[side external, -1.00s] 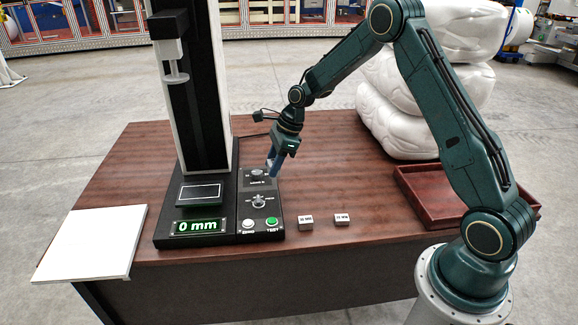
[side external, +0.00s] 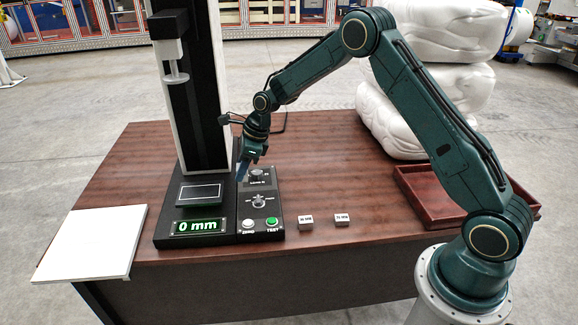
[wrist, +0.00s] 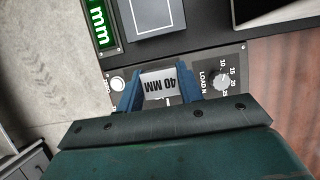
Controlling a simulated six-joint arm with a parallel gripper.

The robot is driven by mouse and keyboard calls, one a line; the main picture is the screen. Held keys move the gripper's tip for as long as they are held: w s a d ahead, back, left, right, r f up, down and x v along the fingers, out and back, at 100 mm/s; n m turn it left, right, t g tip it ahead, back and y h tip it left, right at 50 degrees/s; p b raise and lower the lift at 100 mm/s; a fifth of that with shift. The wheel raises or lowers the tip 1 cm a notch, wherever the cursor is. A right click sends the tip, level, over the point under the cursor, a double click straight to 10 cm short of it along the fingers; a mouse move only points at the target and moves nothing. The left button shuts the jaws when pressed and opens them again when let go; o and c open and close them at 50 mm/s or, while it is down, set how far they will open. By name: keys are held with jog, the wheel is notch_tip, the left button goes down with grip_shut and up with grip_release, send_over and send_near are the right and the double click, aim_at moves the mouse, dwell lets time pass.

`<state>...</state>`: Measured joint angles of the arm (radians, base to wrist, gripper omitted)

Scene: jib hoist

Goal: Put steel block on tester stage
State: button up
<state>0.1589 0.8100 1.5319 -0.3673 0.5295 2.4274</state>
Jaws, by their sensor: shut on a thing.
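My gripper (side external: 243,174) is over the right-hand control panel of the tester, just right of the tester stage. The block is hidden by the fingers in the side view. The tester stage (side external: 200,192) is a dark plate with a thin white outline on the tester's base; it also shows at the top of the wrist view (wrist: 153,14), apart from the block.
The tester column with its probe (side external: 175,70) rises behind the stage. A green display (side external: 197,226) reads 0 mm. Two small labelled blocks (side external: 305,222) (side external: 342,220) lie on the table. A white board (side external: 90,243) is at left, a red-brown tray (side external: 430,205) at right.

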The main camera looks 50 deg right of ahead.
jog(key=w+a, duration=0.8)
jog(key=shift+w+a, duration=0.3)
jog(key=shift+w+a, duration=0.15)
jog(key=shift+f, duration=1.7)
jog(key=shift+f, duration=0.1)
jog(key=o, duration=1.2)
jog(key=shift+f, duration=0.1)
jog(key=shift+o, duration=0.2)
jog(key=v, duration=1.2)
